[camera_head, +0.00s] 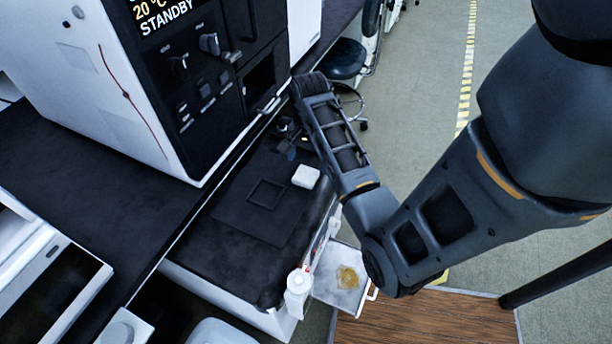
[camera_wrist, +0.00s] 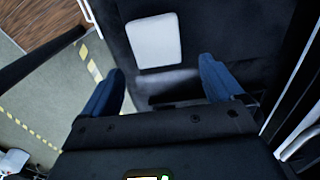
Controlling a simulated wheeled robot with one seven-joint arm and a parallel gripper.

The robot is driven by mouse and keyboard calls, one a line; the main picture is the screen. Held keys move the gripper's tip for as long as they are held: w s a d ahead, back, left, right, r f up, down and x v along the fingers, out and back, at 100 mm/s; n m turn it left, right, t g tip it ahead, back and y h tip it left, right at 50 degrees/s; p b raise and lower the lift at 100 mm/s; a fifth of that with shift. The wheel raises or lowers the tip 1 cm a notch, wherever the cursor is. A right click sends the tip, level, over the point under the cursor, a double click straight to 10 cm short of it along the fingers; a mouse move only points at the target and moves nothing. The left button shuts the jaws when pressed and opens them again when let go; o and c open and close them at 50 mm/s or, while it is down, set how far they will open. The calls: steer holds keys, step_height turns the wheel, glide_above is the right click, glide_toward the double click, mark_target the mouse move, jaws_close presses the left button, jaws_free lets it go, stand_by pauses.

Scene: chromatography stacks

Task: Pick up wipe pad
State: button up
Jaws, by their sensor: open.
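The wipe pad (camera_head: 306,176) is a small white block lying flat on the dark bench top, to the right of a square outline. In the wrist view the wipe pad (camera_wrist: 154,41) is a pale rounded rectangle ahead of my gripper, left of the middle. My gripper (camera_wrist: 160,85) shows two blue fingers spread wide apart, with nothing between them. The pad lies beyond the fingertips and appears apart from them. In the head view my gripper (camera_head: 290,142) is at the bench's far end, partly hidden by my arm.
A white instrument (camera_head: 140,110) with a STANDBY display stands left of the bench top (camera_head: 215,255). A white bottle (camera_head: 298,290) stands near the front edge, beside a white tray (camera_head: 325,292) with a yellowish stain. A stool (camera_head: 345,58) stands behind. The square outline (camera_head: 266,194) is empty.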

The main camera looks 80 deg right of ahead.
mark_target(309, 170)
steer(key=shift+a+f, duration=0.15)
steer(key=shift+f, duration=1.75)
steer(key=shift+c, duration=0.3)
steer(key=c, duration=1.1)
